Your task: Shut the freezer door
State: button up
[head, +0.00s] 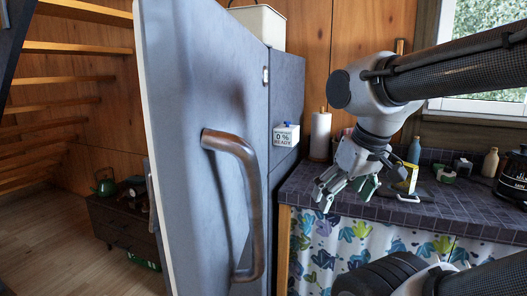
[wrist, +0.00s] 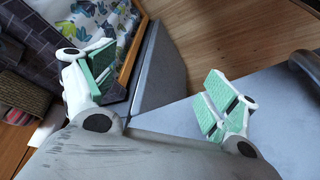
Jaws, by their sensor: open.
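The freezer door (head: 195,130) is a tall blue-grey panel in the head view, standing swung out from the freezer body (head: 287,95). Its brown metal handle (head: 250,190) is on the face towards me. My gripper (head: 345,188) is open and empty, to the right of the door and apart from the handle, over the counter's front edge. In the wrist view my open gripper (wrist: 160,86) has grey panels beyond its fingers. The door (wrist: 280,120) appears at right there, with part of the handle (wrist: 306,66) at the edge. The freezer's inside is hidden.
A tiled counter (head: 440,212) with a patterned curtain (head: 350,250) stands right of the freezer. It holds a paper roll (head: 320,135), bottles and a dark appliance (head: 513,175). Wooden stairs (head: 75,48) and a low dark chest (head: 120,225) are at left.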

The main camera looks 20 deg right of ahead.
aim_at(203, 75)
jog(key=k+j+u, duration=0.1)
jog(key=k+j, duration=0.5)
jog(key=j, duration=0.2)
jog(key=k+j+u, duration=0.15)
jog(key=k+j, duration=0.15)
jog(key=j, duration=0.1)
